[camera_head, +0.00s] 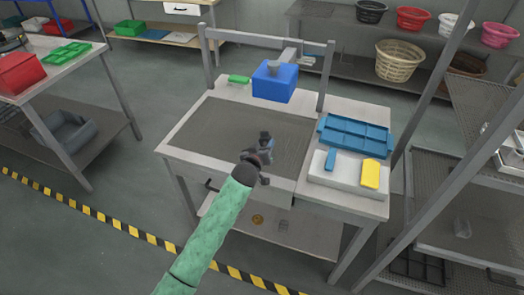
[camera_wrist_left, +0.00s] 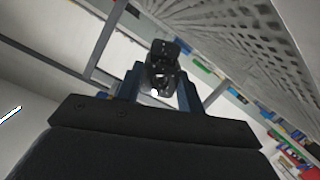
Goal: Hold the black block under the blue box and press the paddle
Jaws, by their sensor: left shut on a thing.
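The blue box (camera_head: 273,82) is mounted at the back of the table, on an arm from the metal frame. My left gripper (camera_head: 262,150) is over the front part of the sunken grey basin, well in front of the blue box. It is shut on the black block (camera_head: 265,137), which sticks up beyond the fingertips. In the left wrist view the black block (camera_wrist_left: 163,66) is between the two fingers (camera_wrist_left: 160,95). A yellow piece (camera_head: 371,174) and a small blue piece (camera_head: 330,160) are on a white unit at the right; I cannot tell if either is the paddle. My right gripper is not seen.
The grey basin (camera_head: 205,130) is sunk in the table top. A blue tray (camera_head: 355,136) and the white unit (camera_head: 346,176) take up the right side. A green item (camera_head: 238,79) lies at the back left. Upright frame posts (camera_head: 327,75) flank the blue box.

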